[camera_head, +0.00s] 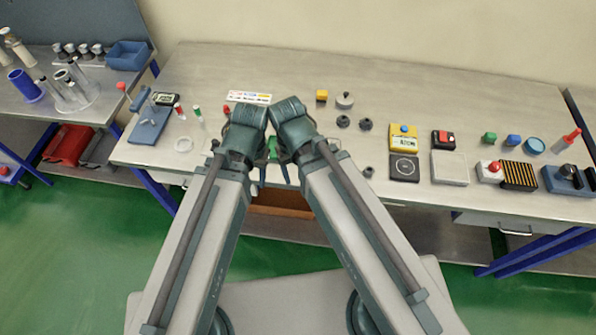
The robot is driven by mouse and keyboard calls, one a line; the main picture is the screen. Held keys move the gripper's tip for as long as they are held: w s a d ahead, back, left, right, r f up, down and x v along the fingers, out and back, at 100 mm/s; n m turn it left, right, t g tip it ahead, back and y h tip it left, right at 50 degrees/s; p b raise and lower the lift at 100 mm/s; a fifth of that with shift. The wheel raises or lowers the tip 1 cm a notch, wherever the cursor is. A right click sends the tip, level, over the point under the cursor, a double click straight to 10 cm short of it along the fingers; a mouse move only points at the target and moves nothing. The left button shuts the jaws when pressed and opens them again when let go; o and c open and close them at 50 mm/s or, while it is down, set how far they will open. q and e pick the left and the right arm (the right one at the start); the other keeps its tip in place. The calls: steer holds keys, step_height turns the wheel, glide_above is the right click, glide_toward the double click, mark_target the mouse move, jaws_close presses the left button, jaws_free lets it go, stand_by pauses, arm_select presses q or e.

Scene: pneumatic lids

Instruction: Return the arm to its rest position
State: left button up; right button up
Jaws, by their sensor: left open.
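Both my arms rise from the bottom of the head view and lean toward each other, with their wrists close together over the table's front edge. My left gripper (240,160) is open, with a dark finger showing beside the wrist; it is mostly hidden behind my own arm. No object shows in it. My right gripper (308,162) is also mostly hidden behind its arm, so I cannot tell its jaw state. A green thing (272,148) shows in the gap between the two wrists.
The metal table (410,80) holds black knobs (343,121), a yellow boxed device (403,138), a red-button box (489,171) and a blue-based device (149,124). A side bench at left carries a blue bin (128,55). The table's back middle is clear.

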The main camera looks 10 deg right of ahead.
steer(key=shift+s+a+n, duration=0.1)
steer(key=shift+s+n, duration=0.05)
steer(key=shift+n, duration=0.15)
step_height(320, 180, down, 6)
steer(key=b, duration=0.6)
steer(key=shift+f, duration=0.15)
stand_by(0.8)
